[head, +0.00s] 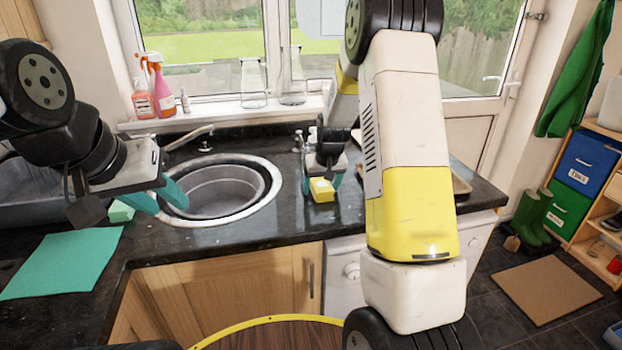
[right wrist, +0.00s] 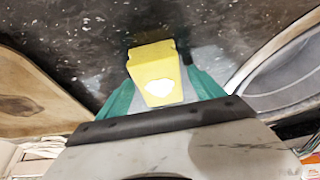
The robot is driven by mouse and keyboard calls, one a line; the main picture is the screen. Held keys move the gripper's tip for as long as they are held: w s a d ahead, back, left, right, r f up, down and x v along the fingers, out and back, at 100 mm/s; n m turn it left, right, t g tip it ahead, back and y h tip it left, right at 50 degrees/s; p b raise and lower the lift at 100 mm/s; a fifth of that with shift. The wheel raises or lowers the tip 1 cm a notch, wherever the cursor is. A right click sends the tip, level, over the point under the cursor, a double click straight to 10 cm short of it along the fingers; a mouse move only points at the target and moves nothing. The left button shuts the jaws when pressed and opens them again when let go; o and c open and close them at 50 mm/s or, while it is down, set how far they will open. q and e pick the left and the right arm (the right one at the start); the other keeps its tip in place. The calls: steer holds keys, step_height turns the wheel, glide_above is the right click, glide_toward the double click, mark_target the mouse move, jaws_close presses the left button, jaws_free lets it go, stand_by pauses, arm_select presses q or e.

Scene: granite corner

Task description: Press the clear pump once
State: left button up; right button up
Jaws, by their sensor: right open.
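My right gripper (head: 323,188) points down over the dark counter, right of the round sink. Its teal fingers are apart, on either side of a yellow block-like thing (head: 321,190). In the right wrist view the yellow thing (right wrist: 154,72) lies between the fingers and has a pale patch; I cannot tell whether they touch it. A small pale bottle top (head: 312,134) shows behind the right gripper, mostly hidden. I cannot make out a clear pump for certain. My left gripper (head: 160,197) is open and empty at the sink's left rim.
The round sink (head: 262,172) lies between the grippers, with a tap (head: 190,137) behind it. A green sponge (head: 120,211) and teal mat (head: 62,262) lie at left. Spray bottles (head: 160,88) and glass bottles (head: 253,84) stand on the sill. A wooden board (right wrist: 35,95) lies beside the right gripper.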

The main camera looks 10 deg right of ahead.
mark_target(324, 190)
steer(key=shift+v, duration=3.9)
steer(key=s+a+r, duration=0.2)
steer(key=s+r, duration=0.6)
steer(key=r, duration=0.1)
steer(key=s+a+r+y, duration=0.1)
steer(key=s+r, duration=0.2)
steer(key=s, duration=0.8)
steer(key=s+a+r+t+y, duration=0.1)
steer(key=s+a+r, duration=0.1)
steer(key=s, duration=0.9)
steer(key=shift+s+r+t, duration=0.3)
steer(key=shift+s+r, duration=0.1)
steer(key=shift+r, duration=0.35)
